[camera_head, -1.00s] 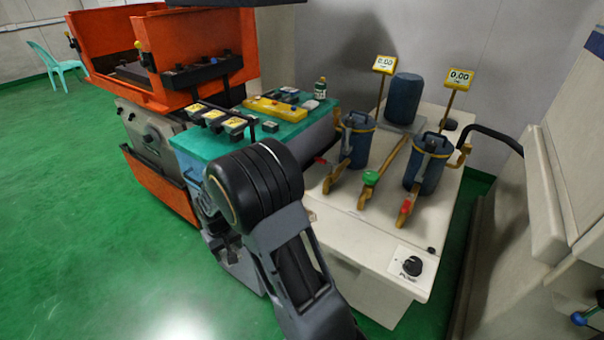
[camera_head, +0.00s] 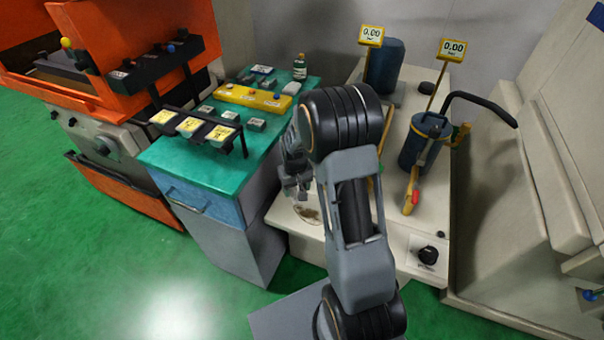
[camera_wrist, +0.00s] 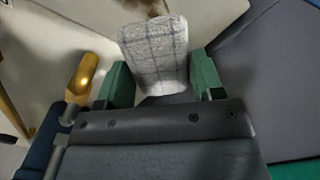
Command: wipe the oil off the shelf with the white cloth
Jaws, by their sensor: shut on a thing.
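The white cloth with a grey check (camera_wrist: 155,50) is held between the green fingers of my gripper (camera_wrist: 161,76) in the wrist view. In the head view my gripper (camera_head: 296,190) is over the left edge of the cream shelf (camera_head: 295,240), beside the teal-topped cabinet. A brown oil patch (camera_head: 309,213) lies on the shelf just below and right of my gripper. A bit of brown (camera_wrist: 155,8) shows beyond the cloth's far edge in the wrist view. I cannot tell whether the cloth touches the shelf. My arm hides part of the shelf.
A blue canister with a valve handle (camera_head: 422,145) stands right on the shelf. A yellow gauge (camera_head: 452,48) rises behind it. A pump knob (camera_head: 428,255) is at the front. The teal cabinet top (camera_head: 180,155) holds small blocks and a bottle (camera_head: 299,68). An orange machine (camera_head: 150,50) stands left.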

